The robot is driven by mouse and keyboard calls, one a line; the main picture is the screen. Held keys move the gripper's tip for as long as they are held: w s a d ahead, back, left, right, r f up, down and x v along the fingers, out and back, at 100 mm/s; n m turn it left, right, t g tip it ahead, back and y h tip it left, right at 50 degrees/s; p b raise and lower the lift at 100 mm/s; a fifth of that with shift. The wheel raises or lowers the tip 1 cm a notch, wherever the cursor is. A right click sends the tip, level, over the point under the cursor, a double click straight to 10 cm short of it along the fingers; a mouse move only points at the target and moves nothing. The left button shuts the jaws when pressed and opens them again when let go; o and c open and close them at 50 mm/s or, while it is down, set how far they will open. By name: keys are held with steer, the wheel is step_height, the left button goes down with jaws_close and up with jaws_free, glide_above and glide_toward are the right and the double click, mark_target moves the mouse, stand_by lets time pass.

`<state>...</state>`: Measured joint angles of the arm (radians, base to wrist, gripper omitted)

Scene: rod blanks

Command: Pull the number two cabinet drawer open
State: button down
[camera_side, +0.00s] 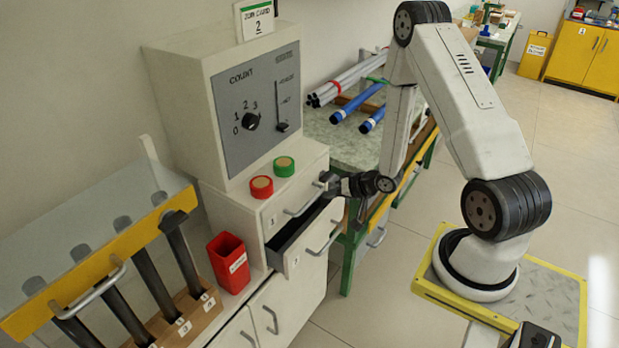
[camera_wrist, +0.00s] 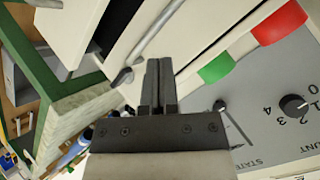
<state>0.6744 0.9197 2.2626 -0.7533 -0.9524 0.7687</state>
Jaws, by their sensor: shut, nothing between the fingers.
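The white cabinet carries a closed upper drawer (camera_side: 283,213) and, below it, a drawer (camera_side: 311,246) that stands open, its dark inside showing. Each has a bar handle and a small label; the labels are too small to read surely. The upper handle (camera_side: 303,203) also crosses the wrist view (camera_wrist: 150,38). The lower handle (camera_side: 326,240) is on the open drawer's front. My gripper (camera_side: 326,184) is at the upper drawer's right end, above the open drawer. In the wrist view its fingers (camera_wrist: 158,84) are shut and empty beside the upper handle; contact cannot be told.
A red button (camera_side: 262,187) and a green button (camera_side: 284,166) sit on the ledge below the dial panel (camera_side: 262,105). A red bin (camera_side: 229,262) and a rack of dark tubes (camera_side: 140,285) stand left. A green-framed table with rods (camera_side: 345,135) stands behind my arm.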

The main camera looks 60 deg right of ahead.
step_height(320, 180, down, 7)
steer(key=s+d+n+g+h, duration=0.1)
steer(key=s+n+g, duration=0.1)
steer(key=n+g, duration=0.4)
steer(key=shift+s+d+r+n+g, duration=0.2)
steer(key=shift+s+n+g, duration=0.2)
steer(key=shift+n, duration=0.6)
steer(key=shift+f, duration=0.15)
steer(key=x, duration=0.9)
steer(key=shift+w+f, duration=0.25)
steer(key=shift+f, duration=0.05)
steer(key=shift+d, duration=0.1)
steer(key=shift+s, duration=0.1)
steer(key=s, duration=0.7)
steer(key=shift+s+r, duration=0.1)
steer(key=shift+r, duration=0.05)
